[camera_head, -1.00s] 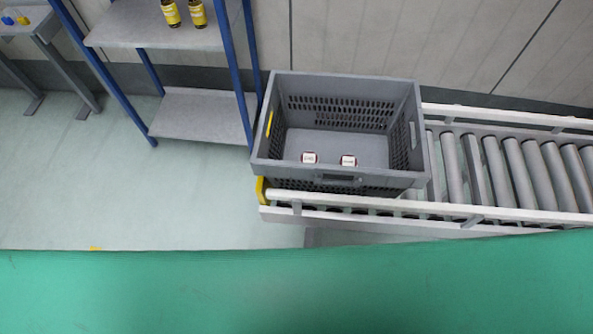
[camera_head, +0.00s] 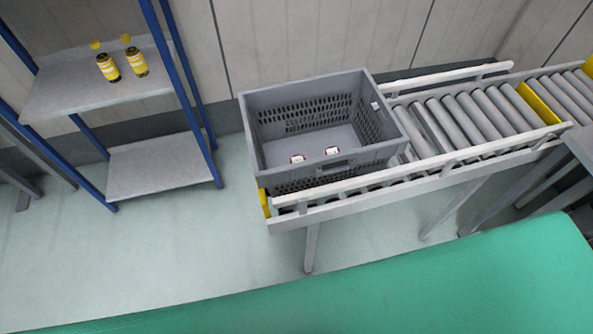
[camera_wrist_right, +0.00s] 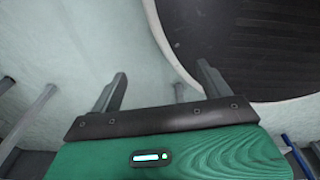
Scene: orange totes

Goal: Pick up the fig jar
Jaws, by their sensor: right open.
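Two small jars with white and dark red markings (camera_head: 298,159) (camera_head: 332,151) lie in the grey crate (camera_head: 352,163), near its front wall. I cannot read their labels, so I cannot tell whether either is the fig jar. Two dark bottles with yellow labels and yellow caps (camera_head: 108,68) (camera_head: 136,61) stand on the upper shelf at the left. My right gripper (camera_wrist_right: 160,85) is open in the right wrist view, with nothing between its fingers. It is not in the head view, and neither is my left gripper.
The crate sits on the left end of a roller conveyor (camera_head: 440,125) with white rails. A blue-framed shelf rack (camera_head: 155,165) stands to its left, its lower shelf empty. Open pale floor (camera_head: 190,250) lies in front. In the wrist view a large dark rounded surface (camera_wrist_right: 260,45) is at the upper right.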

